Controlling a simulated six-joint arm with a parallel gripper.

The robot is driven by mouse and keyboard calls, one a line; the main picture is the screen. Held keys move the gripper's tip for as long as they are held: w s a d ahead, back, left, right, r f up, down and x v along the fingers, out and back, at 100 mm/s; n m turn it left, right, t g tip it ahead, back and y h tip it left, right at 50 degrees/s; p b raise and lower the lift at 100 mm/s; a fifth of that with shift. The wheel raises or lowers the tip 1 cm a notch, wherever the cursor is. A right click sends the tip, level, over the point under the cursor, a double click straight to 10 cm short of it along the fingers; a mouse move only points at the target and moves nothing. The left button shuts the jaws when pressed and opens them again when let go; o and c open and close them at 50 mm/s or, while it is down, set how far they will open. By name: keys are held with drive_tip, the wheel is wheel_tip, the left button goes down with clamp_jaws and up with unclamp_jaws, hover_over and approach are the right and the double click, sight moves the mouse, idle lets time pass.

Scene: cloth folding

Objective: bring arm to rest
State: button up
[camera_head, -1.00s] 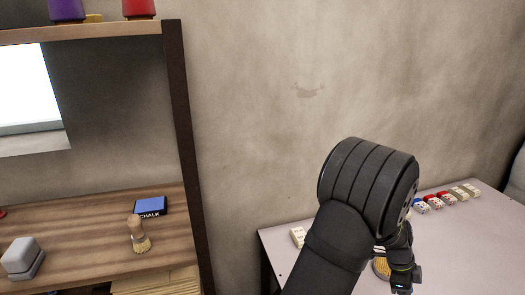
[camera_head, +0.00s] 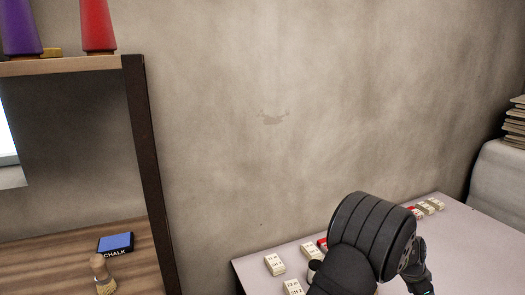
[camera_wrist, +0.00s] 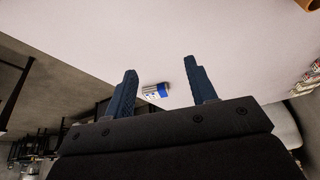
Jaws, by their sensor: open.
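My gripper (camera_wrist: 158,85) shows in the wrist view with its two blue-grey fingers spread apart and nothing between them. It is above or near a pale table (camera_wrist: 120,35). In the head view my dark arm bends over the same table (camera_head: 470,235) at the lower right, and the fingers are out of sight there. No cloth shows in these frames.
A small blue and white block (camera_wrist: 155,91) lies beyond the fingers. Several tile-like blocks (camera_head: 275,264) lie along the table's wall side. At left, a wooden shelf (camera_head: 60,258) holds a chalk box (camera_head: 116,243) and a brush (camera_head: 102,275). A pale covered surface (camera_head: 500,180) stands at right.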

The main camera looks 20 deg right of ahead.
drive_tip(key=s+d+n+t, duration=0.1)
drive_tip(key=s+d+n, duration=0.1)
drive_tip(key=d, duration=0.5)
drive_tip(key=shift+d+n, duration=0.3)
drive_tip(key=shift+n, duration=0.5)
drive_tip(key=shift+r, duration=0.1)
drive_tip(key=shift+o, duration=0.2)
